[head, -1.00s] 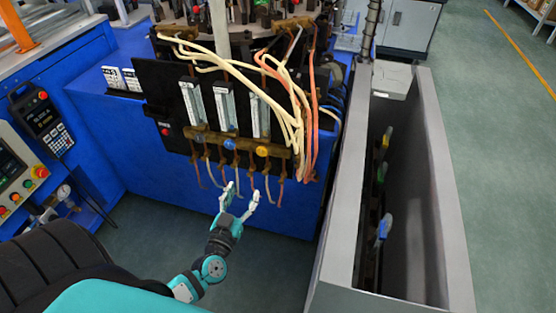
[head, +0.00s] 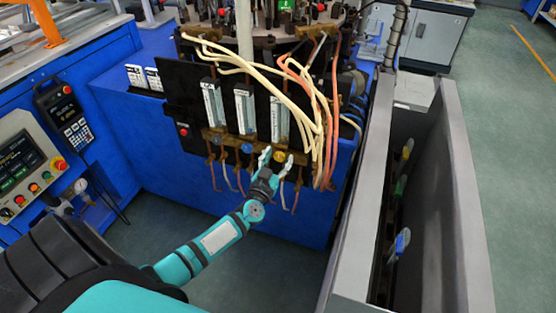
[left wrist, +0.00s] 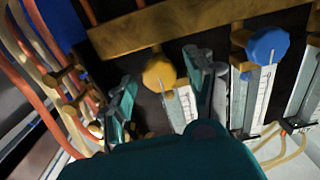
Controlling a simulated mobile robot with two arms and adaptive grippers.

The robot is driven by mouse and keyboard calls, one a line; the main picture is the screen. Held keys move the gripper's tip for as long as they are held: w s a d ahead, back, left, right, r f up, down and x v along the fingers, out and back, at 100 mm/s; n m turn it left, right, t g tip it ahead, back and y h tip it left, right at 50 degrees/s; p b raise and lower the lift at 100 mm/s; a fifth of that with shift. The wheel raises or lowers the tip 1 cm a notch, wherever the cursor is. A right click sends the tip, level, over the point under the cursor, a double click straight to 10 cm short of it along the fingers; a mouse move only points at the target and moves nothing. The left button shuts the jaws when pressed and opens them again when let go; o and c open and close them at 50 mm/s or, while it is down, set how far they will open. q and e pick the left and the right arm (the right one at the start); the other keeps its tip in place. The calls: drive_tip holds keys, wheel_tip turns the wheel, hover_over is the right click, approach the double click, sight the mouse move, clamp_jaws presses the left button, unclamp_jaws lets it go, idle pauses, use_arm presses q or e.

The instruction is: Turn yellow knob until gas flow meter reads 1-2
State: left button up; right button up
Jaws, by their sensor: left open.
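The yellow knob (head: 279,156) sits on the brass manifold below the rightmost gas flow meter (head: 279,119). In the left wrist view the yellow knob (left wrist: 159,75) shows between my two fingers, with clear gaps on both sides. The flow meter beside it (left wrist: 182,106) is partly hidden by a finger, and its reading is too small to tell. My left gripper (head: 277,160) is open and empty, its fingertips in front of the manifold and around the yellow knob. It also shows in the left wrist view (left wrist: 164,92). My right gripper is not in view.
A blue knob (head: 247,149) sits left of the yellow one, under the middle flow meter (head: 245,111). Cream and orange hoses (head: 320,120) hang close on the right. A grey open-topped cabinet (head: 463,210) stands further right. The floor in front is clear.

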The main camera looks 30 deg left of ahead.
use_arm(q)
drive_tip(key=c, duration=1.1)
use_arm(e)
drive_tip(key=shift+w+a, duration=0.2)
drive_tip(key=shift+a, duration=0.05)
use_arm(q)
drive_tip(key=shift+n, duration=0.3)
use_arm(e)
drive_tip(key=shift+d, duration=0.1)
